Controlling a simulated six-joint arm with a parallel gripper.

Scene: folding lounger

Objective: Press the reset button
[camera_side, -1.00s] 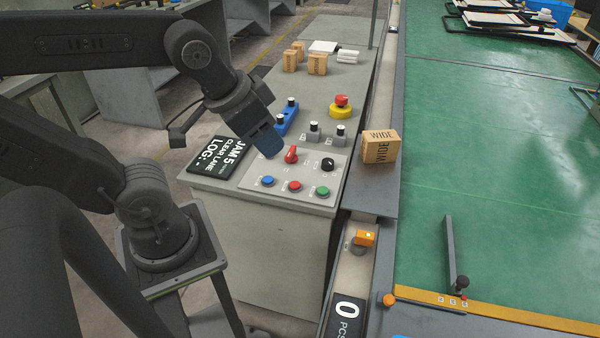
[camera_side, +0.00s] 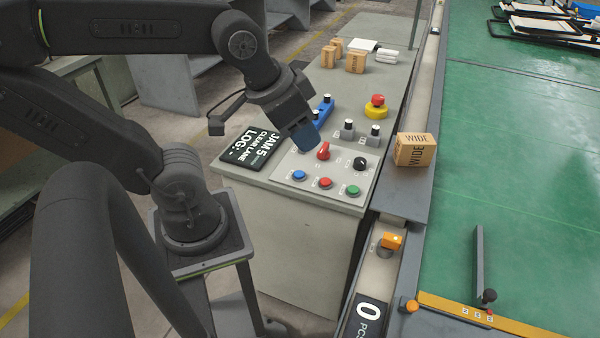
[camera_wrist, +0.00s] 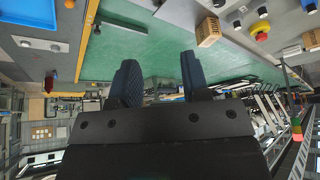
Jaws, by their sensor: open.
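A grey sloped control panel (camera_side: 336,191) carries a blue button (camera_side: 299,175), a red button (camera_side: 325,183) and a green button (camera_side: 353,191) in its front row. A red knob (camera_side: 323,151) and a black knob (camera_side: 360,163) sit behind them. The labels are too small to read, so I cannot tell which is the reset button. My gripper (camera_side: 305,137) hangs above the panel's back left, just behind the red knob in the picture. In the wrist view its two blue fingers (camera_wrist: 159,78) stand apart with nothing between them.
A dark display (camera_side: 252,146) reads "JAM 5, CLEAR LANE, LOG". A yellow-based red stop button (camera_side: 376,106), two grey switches and a blue switch block (camera_side: 321,112) stand behind the panel. A WIDE carton (camera_side: 415,150) sits to the right, beside the green conveyor (camera_side: 520,180).

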